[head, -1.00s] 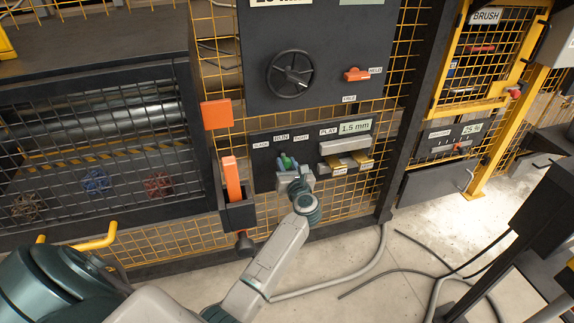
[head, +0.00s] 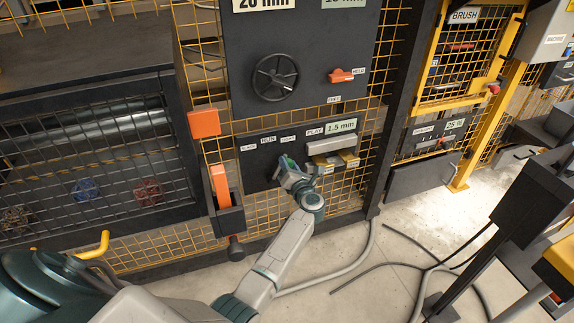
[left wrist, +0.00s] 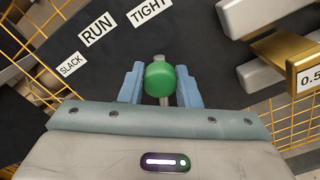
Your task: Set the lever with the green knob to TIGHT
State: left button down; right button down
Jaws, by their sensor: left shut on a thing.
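The lever's green knob (left wrist: 160,78) sits between the two blue fingers of my left gripper (head: 289,170), which is shut on the lever. In the head view the green knob (head: 284,163) shows small at the fingertips, below the TIGHT label (head: 288,137) on the dark panel. The RUN label (head: 268,140) and the SLACK label (head: 248,148) are to its left. In the left wrist view the TIGHT label (left wrist: 150,11) is above the knob, with the RUN label (left wrist: 97,29) up and left. The lever's base is mostly hidden. My right gripper is not in view.
A grey bar (head: 330,145) and brass blocks (head: 348,158) stand out just right of the lever, near the PLAY label. An orange lever in a dark bracket (head: 229,220) is to the left. A handwheel (head: 274,77) is above. Yellow mesh surrounds the panel.

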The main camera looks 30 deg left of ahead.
pick_arm(q)
jog(key=c, duration=1.1)
grip_release()
jog(key=shift+w+d, duration=0.1)
jog(key=shift+o, duration=0.2)
jog(key=v, duration=1)
jog(key=shift+s+d, duration=0.25)
jog(key=shift+s, duration=0.1)
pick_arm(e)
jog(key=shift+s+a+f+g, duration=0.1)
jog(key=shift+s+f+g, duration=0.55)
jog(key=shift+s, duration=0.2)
